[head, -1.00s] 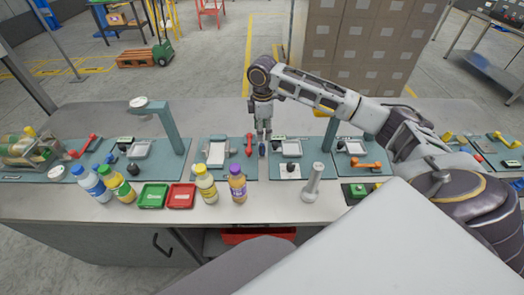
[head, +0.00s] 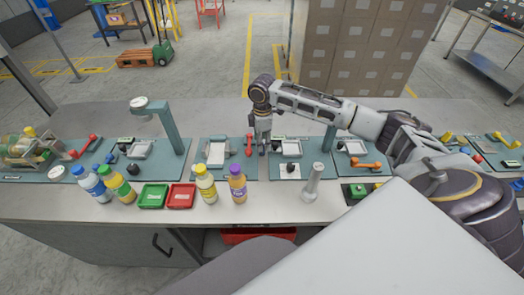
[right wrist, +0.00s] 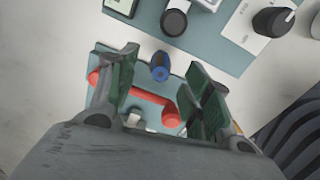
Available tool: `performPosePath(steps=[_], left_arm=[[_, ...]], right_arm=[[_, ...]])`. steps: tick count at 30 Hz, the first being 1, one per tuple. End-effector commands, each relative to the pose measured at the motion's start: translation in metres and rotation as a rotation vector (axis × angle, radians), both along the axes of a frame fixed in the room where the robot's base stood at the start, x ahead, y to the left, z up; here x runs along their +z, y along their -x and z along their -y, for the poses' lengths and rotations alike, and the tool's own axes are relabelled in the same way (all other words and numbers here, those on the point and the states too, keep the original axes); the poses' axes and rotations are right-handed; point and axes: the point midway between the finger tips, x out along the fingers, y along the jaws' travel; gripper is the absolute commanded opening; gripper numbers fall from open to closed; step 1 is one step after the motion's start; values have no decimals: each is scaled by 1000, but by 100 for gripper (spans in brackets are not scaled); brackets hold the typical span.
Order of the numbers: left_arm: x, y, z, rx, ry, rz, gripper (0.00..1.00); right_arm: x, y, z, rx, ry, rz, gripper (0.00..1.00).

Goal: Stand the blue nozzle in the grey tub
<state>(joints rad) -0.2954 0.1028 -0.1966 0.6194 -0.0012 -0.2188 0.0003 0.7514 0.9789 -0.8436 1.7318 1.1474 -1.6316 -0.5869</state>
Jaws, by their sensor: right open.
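The blue nozzle (right wrist: 160,68) shows in the right wrist view as a small round blue piece with a dark centre, close to a red handle (right wrist: 138,96). My right gripper (right wrist: 162,62) is open, its two green-padded fingers on either side of the nozzle in that view. I cannot tell whether they touch it. In the head view the right gripper (head: 265,146) is low over the bench and mostly hides the nozzle. My left gripper is out of view.
A red lever (head: 249,145) is close left of the right gripper. A black knob (right wrist: 174,20) lies beyond the nozzle. Some bench behind the plates is clear.

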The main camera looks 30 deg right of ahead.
Motion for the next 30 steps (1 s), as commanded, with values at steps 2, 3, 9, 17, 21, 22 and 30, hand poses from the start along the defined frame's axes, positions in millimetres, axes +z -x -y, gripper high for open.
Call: performPosePath(steps=[2, 3, 9, 17, 21, 22, 30], left_arm=[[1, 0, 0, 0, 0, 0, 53], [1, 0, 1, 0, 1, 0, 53], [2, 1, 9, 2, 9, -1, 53], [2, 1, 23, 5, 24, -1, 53], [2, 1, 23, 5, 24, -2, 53], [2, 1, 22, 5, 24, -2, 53], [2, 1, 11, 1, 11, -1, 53]], right_arm=[[-8, 1, -1, 0, 0, -1, 50], [-12, 1, -1, 0, 0, -2, 50], [-34, 0, -2, 0, 0, 0, 50], [-44, 0, -2, 1, 0, 1, 50], [-44, 0, -2, 1, 0, 1, 50], [-44, 0, -2, 1, 0, 1, 50], [-44, 0, -2, 1, 0, 1, 41]])
